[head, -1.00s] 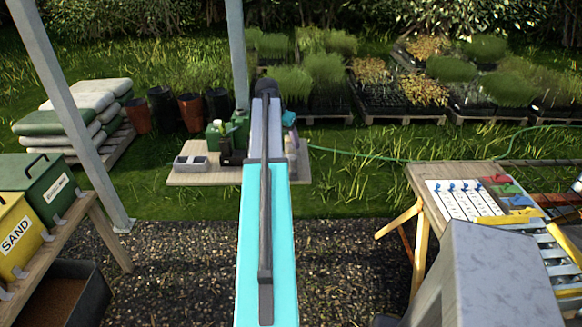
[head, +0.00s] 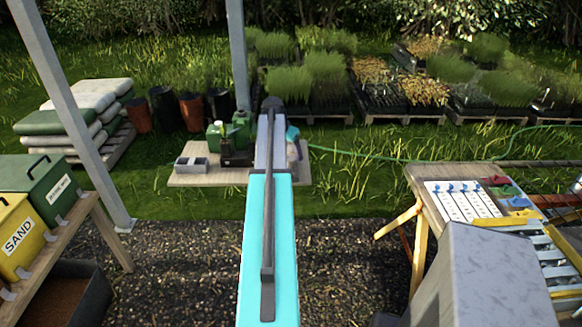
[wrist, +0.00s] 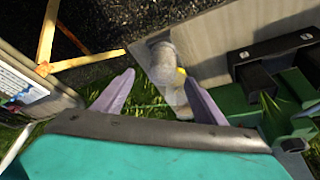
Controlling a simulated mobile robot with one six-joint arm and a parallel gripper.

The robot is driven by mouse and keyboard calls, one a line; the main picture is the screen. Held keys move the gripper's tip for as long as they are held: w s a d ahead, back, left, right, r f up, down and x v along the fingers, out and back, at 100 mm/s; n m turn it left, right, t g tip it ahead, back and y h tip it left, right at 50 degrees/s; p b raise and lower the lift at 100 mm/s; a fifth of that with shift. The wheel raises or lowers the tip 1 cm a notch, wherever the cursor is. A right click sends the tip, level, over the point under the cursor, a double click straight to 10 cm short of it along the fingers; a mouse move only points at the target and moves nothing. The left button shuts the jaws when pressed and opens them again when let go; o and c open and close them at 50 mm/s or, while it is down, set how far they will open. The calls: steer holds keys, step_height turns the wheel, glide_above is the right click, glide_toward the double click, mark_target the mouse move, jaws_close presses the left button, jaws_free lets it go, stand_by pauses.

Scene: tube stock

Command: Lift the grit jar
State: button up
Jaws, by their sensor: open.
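A pale, greyish jar (wrist: 162,62), which seems to be the grit jar, stands at the edge of a wooden board in the wrist view; its label cannot be read. My gripper (wrist: 158,76) is open, with its two mauve fingers apart and pointing towards the jar. The jar shows in the gap between the fingertips, beyond them, and I see no contact. A pale blurred shape with a yellow spot lies close by the right finger. In the head view my arm covers most of this spot.
The low wooden board (head: 200,179) also bears green canisters (head: 238,128), a dark box (head: 235,155) and a grey block tray (head: 191,164). A workbench (head: 425,180) stands at right, bins (head: 20,235) at left. Plant trays stand behind on pallets.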

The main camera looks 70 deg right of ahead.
mark_target(291, 158)
steer(key=shift+x, duration=1)
steer(key=shift+d+f+p, duration=0.1)
steer(key=shift+p, duration=0.25)
steer(key=shift+p+x, duration=1.2)
steer(key=shift+x, duration=1.3)
steer(key=shift+w, duration=0.1)
steer(key=c, duration=1.2)
